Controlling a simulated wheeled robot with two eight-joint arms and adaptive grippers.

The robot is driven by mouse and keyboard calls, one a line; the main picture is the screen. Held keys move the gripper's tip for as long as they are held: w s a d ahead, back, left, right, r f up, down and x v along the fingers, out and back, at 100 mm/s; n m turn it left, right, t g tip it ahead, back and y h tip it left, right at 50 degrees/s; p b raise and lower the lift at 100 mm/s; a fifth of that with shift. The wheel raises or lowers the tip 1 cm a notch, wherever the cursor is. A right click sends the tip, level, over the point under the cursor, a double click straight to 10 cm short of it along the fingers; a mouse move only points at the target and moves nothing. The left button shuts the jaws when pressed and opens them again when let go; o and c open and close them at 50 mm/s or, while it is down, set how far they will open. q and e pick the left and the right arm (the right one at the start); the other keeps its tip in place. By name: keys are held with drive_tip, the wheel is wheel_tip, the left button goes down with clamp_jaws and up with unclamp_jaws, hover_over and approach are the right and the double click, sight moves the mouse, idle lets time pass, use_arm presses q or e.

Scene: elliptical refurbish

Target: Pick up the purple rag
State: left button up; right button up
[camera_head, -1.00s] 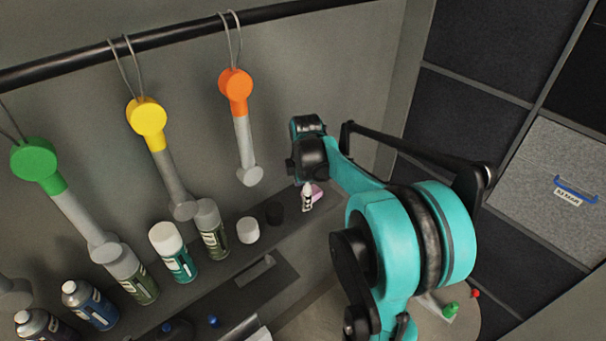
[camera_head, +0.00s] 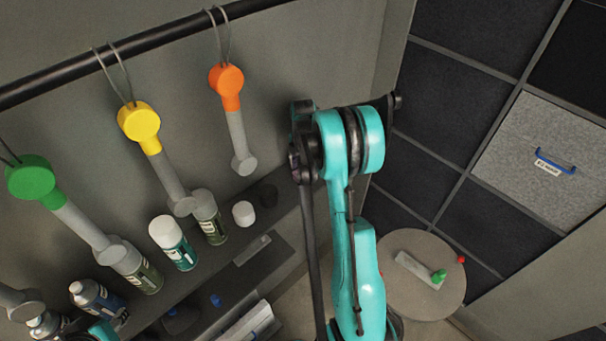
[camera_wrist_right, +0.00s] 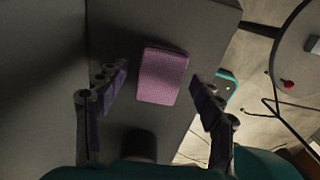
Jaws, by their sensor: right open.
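The purple rag (camera_wrist_right: 163,76) lies folded as a small rectangle on the dark grey shelf (camera_wrist_right: 110,22) in the right wrist view. My right gripper (camera_wrist_right: 160,98) is open, with one finger to the left of the rag and one to its right. Both fingers look apart from the rag. In the head view the rag is hidden behind my right arm (camera_head: 352,215). A small teal piece at the bottom left of the head view seems to be part of my left arm; its gripper does not show.
A dark cylinder (camera_wrist_right: 140,145) stands close to the rag. Spray cans (camera_head: 173,242) and a white cap (camera_head: 243,213) line the shelf. Hanging tools (camera_head: 233,120) are on a rail (camera_head: 130,50). A round table (camera_head: 420,302) stands at the lower right.

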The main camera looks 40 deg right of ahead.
sight(303, 171)
drive_tip(key=shift+f, duration=0.3)
drive_tip(key=c, duration=1.2)
drive_tip(key=shift+r, duration=0.1)
drive_tip(key=shift+c, duration=0.2)
wheel_tip(303, 171, up, 4)
drive_tip(key=shift+r, duration=0.1)
drive_tip(key=s+d+r, duration=0.5)
drive_tip(key=s+r, duration=0.1)
drive_tip(key=s, duration=0.4)
drive_tip(key=shift+s+r, duration=0.25)
drive_tip(key=shift+r, duration=0.1)
